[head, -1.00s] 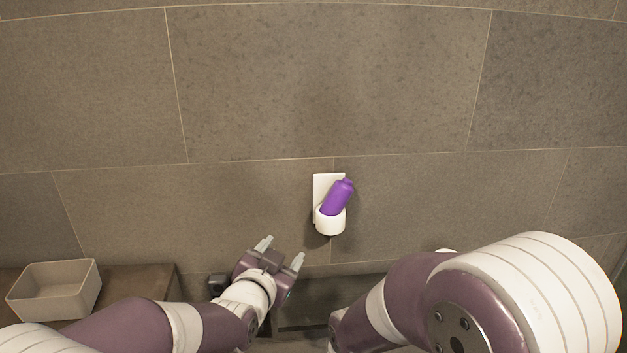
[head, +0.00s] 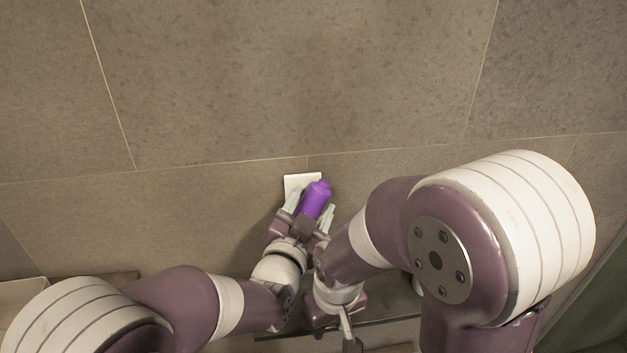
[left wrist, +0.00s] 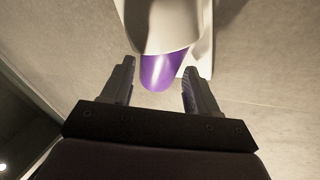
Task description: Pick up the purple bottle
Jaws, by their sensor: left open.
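The purple bottle (head: 316,198) leans in a white wall holder (head: 299,182), whose backplate shows in the head view while its cup is hidden by my left gripper. My left gripper (head: 311,209) is open, with one finger on each side of the bottle. In the left wrist view, the bottle (left wrist: 160,71) sticks out of the white holder cup (left wrist: 168,24) between the spread fingers of my left gripper (left wrist: 158,88), with gaps on both sides. My right gripper (head: 347,335) hangs lower, near the bottom edge, and its jaws are not clear.
A grey tiled wall (head: 300,80) stands behind the holder, clear above and around it. A dark shelf edge (head: 390,325) runs below. Part of a beige tray (head: 18,295) shows at the far left. My right arm is close to the left gripper.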

